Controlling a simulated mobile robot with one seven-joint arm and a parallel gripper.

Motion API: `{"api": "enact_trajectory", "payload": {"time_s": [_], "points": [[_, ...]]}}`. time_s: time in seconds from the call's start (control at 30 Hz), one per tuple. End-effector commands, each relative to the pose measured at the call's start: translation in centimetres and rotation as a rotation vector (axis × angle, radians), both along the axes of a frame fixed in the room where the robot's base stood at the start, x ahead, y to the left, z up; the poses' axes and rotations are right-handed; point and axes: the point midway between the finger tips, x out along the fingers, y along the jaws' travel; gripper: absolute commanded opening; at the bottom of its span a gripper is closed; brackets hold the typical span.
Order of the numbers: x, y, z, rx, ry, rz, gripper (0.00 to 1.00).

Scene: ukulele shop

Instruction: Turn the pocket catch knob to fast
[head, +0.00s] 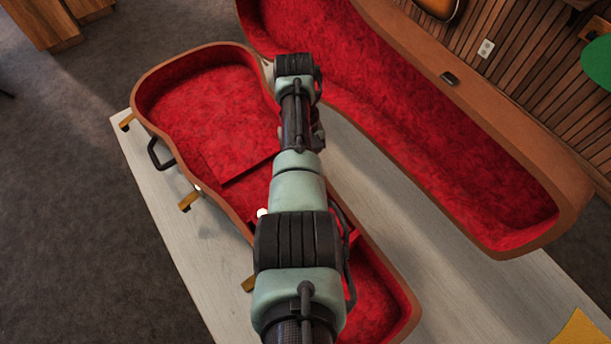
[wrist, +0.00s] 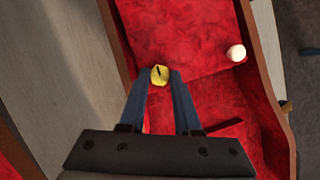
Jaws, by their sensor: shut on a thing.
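The pocket catch knob (wrist: 159,71) is a small yellow knob with a dark line on its face, on the red lining inside the case in the wrist view. My gripper (wrist: 161,78) is shut on it, with one blue-grey finger on each side. The setting that the dark line marks cannot be read. The open, red-lined ukulele case (head: 205,100) lies on a pale bench in the head view. My arm crosses over it and hides the gripper and knob there.
A white ball-shaped knob (wrist: 236,53) stands right of the gripper in the wrist view. The raised case lid (head: 430,135) stands to the right in the head view. Brass latches (head: 188,201) and a dark handle (head: 160,153) line the case's left side. The bench (head: 185,245) is bare at front left.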

Motion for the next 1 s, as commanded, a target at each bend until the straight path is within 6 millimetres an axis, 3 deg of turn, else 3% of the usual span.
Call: {"api": "enact_trajectory", "payload": {"time_s": [0.27,0.3,0.47,0.83,1.0], "points": [[-0.1,0.0,-0.1,0.0,0.003,-0.001,0.0],[-0.1,0.0,-0.1,0.0,0.003,-0.001,0.33],[-0.1,0.0,0.0,0.0,0.002,0.0,0.62],[0.2,0.0,0.3,-0.001,0.0,0.0,0.62],[1.2,0.2,2.4,-0.001,-0.005,0.001,0.62]]}}
